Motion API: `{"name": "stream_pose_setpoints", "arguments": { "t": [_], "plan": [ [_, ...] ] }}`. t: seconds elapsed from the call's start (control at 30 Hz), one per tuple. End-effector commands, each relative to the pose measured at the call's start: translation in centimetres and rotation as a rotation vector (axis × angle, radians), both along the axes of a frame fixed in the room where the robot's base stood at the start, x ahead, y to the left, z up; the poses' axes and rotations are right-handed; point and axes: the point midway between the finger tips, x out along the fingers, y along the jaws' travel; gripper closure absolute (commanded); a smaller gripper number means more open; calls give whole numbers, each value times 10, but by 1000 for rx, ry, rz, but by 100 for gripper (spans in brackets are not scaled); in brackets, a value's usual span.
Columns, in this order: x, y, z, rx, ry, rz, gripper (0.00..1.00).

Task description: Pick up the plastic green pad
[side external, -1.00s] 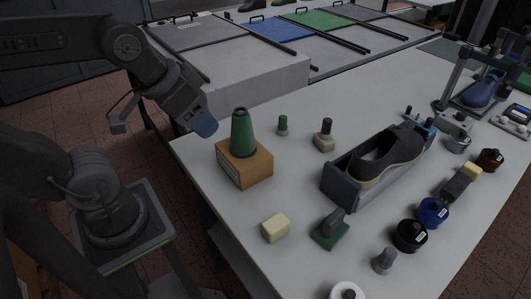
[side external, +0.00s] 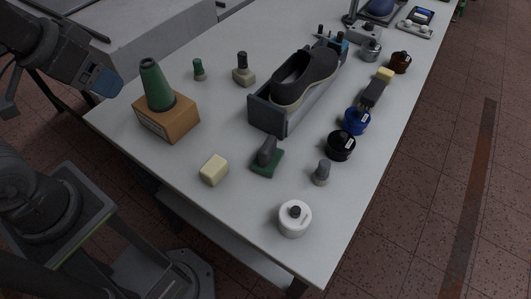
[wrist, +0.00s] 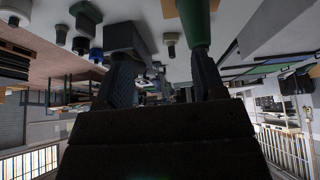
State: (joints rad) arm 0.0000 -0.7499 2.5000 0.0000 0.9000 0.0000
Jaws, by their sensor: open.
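The green pad (side external: 267,163) lies flat on the white table in the side view, with a dark grey handle (side external: 267,148) standing on it. It is in front of the grey shoe holder and right of the cream block. My gripper (side external: 108,86) is at the table's left edge, left of the green cone and well away from the pad. In the wrist view, the two fingers of my gripper (wrist: 163,72) are spread apart with nothing held between them.
A green cone (side external: 152,86) stands on a cardboard box (side external: 168,124) beside my gripper. A cream block (side external: 214,169), grey weight (side external: 321,173) and white jar (side external: 294,220) surround the pad, with bare table between. A dark shoe (side external: 303,78) sits in its holder (side external: 266,114).

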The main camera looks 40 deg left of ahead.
Motion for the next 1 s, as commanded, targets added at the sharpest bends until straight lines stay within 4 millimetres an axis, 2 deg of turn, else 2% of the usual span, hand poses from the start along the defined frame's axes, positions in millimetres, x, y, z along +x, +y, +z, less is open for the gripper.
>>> {"name": "stream_pose_setpoints", "arguments": {
  "t": [0.13,0.43,0.7,0.87,1.0],
  "plan": [
    [0,0,0,0,0,0,35],
    [0,0,0,0,0,0,6],
    [2,-1,1,3,5,-13,6],
    [22,-13,9,42,55,-140,6],
    [57,-39,15,107,132,-360,6]
  ]
}}
